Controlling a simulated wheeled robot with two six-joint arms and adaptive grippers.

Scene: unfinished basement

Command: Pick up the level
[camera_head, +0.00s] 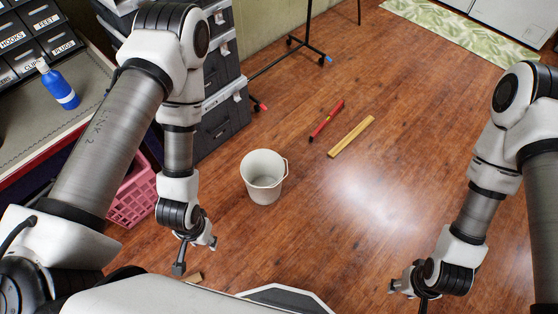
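A slim red bar (327,120) with a small yellowish patch near its middle lies flat on the wood floor and looks like the level. A yellow, wood-coloured strip (351,136) lies beside it on the right, apart from it and roughly parallel. My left gripper (192,257) hangs low at the lower left, in front of the white bucket and well away from the red bar. My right gripper (409,292) is low at the bottom right, also far from the bar. Neither gripper touches the bar. Their finger openings are too small and turned to judge.
A white bucket (264,178) stands on the floor between my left arm and the bar. A pink crate (134,198), dark drawer units (218,118) and a workbench with a blue bottle (58,85) are at left. A wheeled stand (307,38) is behind. The right floor is clear.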

